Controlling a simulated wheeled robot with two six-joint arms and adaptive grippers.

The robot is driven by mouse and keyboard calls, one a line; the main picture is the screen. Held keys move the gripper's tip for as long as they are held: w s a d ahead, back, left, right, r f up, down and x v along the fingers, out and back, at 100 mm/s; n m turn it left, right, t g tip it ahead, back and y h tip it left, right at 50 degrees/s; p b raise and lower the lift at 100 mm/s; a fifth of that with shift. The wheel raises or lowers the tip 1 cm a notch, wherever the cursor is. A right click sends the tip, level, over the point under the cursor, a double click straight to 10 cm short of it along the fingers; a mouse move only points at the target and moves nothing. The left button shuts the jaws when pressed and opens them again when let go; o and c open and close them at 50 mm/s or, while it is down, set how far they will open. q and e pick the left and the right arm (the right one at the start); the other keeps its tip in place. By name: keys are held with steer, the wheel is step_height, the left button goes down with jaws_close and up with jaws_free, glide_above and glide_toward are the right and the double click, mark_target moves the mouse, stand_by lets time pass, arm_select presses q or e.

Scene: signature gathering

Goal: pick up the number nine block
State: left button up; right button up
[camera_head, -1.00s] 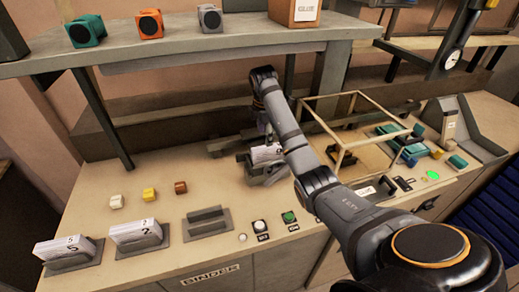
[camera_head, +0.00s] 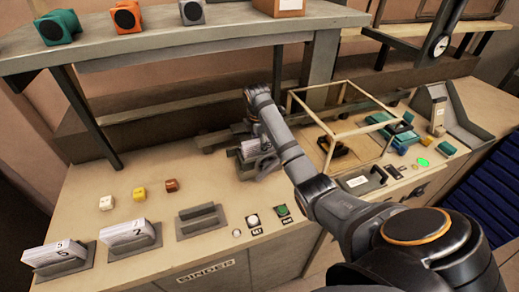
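No block that I can read as a nine shows. A white paper block (camera_head: 62,251) sits in a grey holder at the front left; its digit is hard to read. A white block marked 2 (camera_head: 130,233) sits in the holder to its right. Another white block (camera_head: 250,148) is further back by my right gripper (camera_head: 262,164), its number unreadable. My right arm reaches in from the lower right, and its gripper is low over the table at that block. The fingers are too small and covered to tell whether they hold it. My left gripper is not in view.
An empty grey holder (camera_head: 201,222) stands right of the 2 block. A white button (camera_head: 252,221) and a green button (camera_head: 282,211) are near the front edge. Small cubes, one yellow (camera_head: 139,194), lie behind the holders. A glass-like frame (camera_head: 340,127) stands right of my gripper.

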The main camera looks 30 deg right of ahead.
steer(key=shift+s+a+r, duration=0.1)
steer(key=shift+s+r, duration=0.05)
steer(key=shift+s, duration=0.05)
steer(key=c, duration=0.5)
steer(key=shift+c, duration=1.1)
steer(key=shift+w, duration=0.1)
jaws_close()
